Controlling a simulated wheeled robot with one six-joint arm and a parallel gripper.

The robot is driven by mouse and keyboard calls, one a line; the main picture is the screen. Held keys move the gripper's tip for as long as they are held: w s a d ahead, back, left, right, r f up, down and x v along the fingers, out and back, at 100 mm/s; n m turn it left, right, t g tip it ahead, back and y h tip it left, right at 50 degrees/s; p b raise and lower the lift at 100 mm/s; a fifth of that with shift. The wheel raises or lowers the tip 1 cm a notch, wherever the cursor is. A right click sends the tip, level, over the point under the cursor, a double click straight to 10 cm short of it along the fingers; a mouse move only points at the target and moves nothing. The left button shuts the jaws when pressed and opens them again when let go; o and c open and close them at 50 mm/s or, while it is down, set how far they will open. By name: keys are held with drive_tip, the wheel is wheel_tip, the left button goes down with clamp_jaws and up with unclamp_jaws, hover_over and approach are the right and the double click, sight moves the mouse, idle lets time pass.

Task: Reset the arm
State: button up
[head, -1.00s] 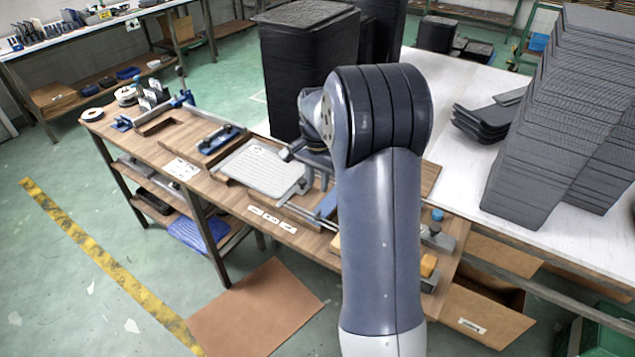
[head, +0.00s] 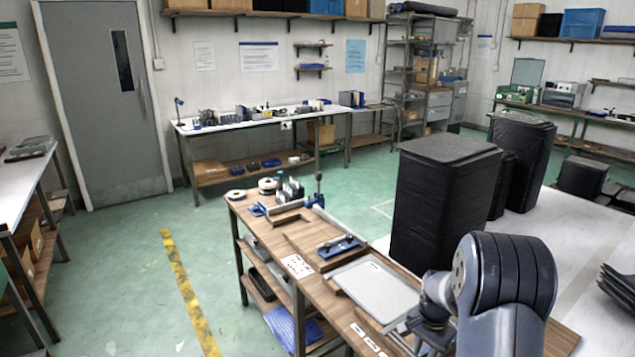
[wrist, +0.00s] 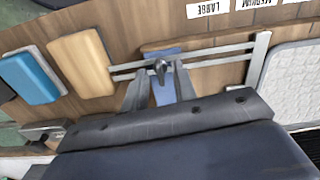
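My gripper (wrist: 160,88) shows in the wrist view with its two grey fingers apart and nothing held between them. It is above the wooden workbench (wrist: 120,22), over a grey metal bar frame with a dark knob (wrist: 160,66) and a blue piece beneath. In the head view my arm (head: 505,285) is at the lower right, bent over the bench; the fingertips cannot be made out there. A light grey tray panel (head: 376,290) lies flat on the bench beside the arm; its textured surface also shows at the right of the wrist view (wrist: 292,78).
A tan block (wrist: 82,62) and a blue block (wrist: 30,78) lie left of my gripper. Label cards (wrist: 208,8) lie above it. A tall black-wrapped stack (head: 440,205) stands behind the bench.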

drive_tip(key=shift+n, duration=0.4)
